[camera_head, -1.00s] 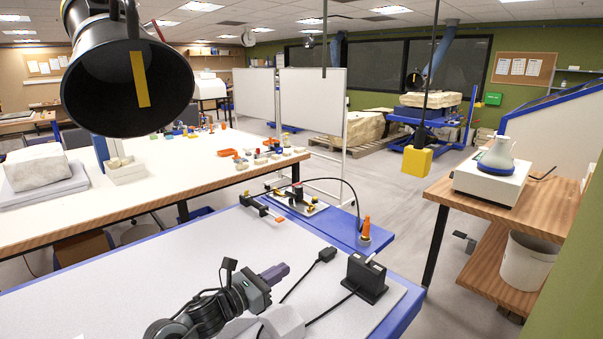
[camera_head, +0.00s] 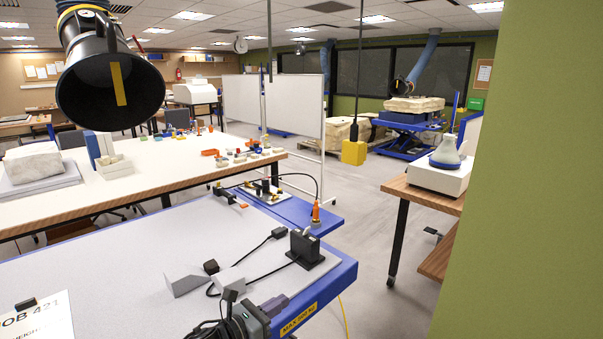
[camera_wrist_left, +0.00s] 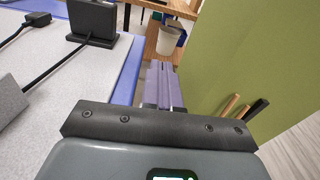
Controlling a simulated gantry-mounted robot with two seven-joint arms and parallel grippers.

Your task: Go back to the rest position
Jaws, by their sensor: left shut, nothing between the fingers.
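My left gripper (camera_head: 274,304) shows at the bottom of the head view, near the front right corner of the blue-edged table (camera_head: 345,268). Its purple fingers (camera_wrist_left: 161,84) are shut with nothing between them, and in the left wrist view they point away past the table's blue edge, over the floor side. Most of the left arm is cut off by the bottom of the picture. My right gripper is not in view.
A black stand (camera_head: 305,247) with cables is on the table close to the left gripper, beside a grey angled plate (camera_head: 185,284) and a white box (camera_head: 230,280). A green wall (camera_head: 530,200) stands close on the right. A black extraction hood (camera_head: 110,85) hangs at upper left.

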